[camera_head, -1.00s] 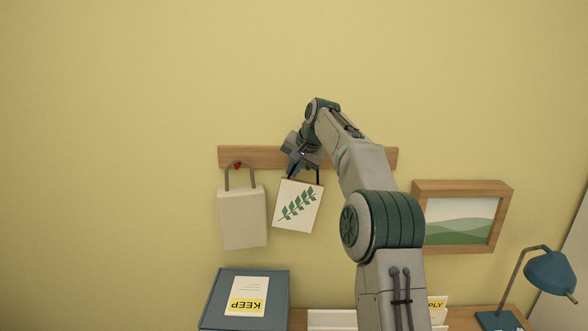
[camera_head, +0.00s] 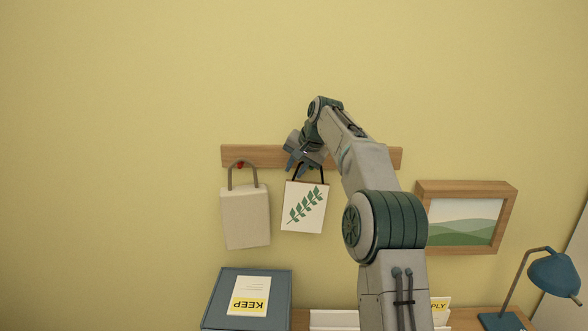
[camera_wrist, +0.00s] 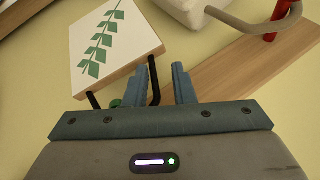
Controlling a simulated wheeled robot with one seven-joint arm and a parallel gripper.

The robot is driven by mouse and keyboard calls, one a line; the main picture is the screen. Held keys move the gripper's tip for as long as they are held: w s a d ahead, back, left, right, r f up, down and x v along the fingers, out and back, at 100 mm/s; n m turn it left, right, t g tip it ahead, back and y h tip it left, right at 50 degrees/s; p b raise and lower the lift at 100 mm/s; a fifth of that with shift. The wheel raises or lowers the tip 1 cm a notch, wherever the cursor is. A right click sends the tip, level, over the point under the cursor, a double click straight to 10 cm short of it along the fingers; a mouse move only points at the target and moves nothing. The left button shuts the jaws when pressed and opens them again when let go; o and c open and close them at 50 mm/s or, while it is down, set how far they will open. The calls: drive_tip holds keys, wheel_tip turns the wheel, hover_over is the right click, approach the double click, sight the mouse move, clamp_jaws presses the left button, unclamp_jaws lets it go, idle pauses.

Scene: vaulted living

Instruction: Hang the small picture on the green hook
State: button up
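The small picture (camera_head: 305,207), a pale panel with a green leaf sprig, hangs by its black strap below the wooden rail, nearly upright. In the wrist view the picture (camera_wrist: 110,40) is at upper left, and a bit of the green hook (camera_wrist: 115,103) shows between the strap's two legs. The strap's top is hidden behind my gripper, so I cannot tell exactly how it sits on the hook. My gripper (camera_head: 298,170) is at the rail, just above the picture. In the wrist view its fingers (camera_wrist: 164,84) are apart, with one strap leg (camera_wrist: 154,80) beside the left finger.
A pale bag-like panel (camera_head: 245,217) with a grey handle hangs on the red hook (camera_head: 240,165) to the left on the rail (camera_head: 375,158). A framed landscape (camera_head: 466,217) is at right. Below are a blue box (camera_head: 220,299) and a blue lamp (camera_head: 552,272).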

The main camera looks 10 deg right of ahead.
drive_tip(key=v, duration=1.3)
drive_tip(key=s+a+f+n+h+b, duration=0.1)
drive_tip(key=s+a+f+b, duration=0.15)
drive_tip(key=s, duration=0.45)
drive_tip(key=s+f+n+g+h+b, duration=0.1)
drive_tip(key=s+f+n+b, duration=0.1)
drive_tip(key=s+f, duration=1.1)
drive_tip(key=s+f+n+g+h+b, duration=0.1)
drive_tip(key=s+f+n, duration=0.1)
drive_tip(key=s+f, duration=1.2)
drive_tip(key=s, duration=0.7)
drive_tip(key=shift+s+n+b, duration=0.2)
drive_tip(key=shift+n+b, duration=0.2)
drive_tip(key=shift+s+d, duration=0.1)
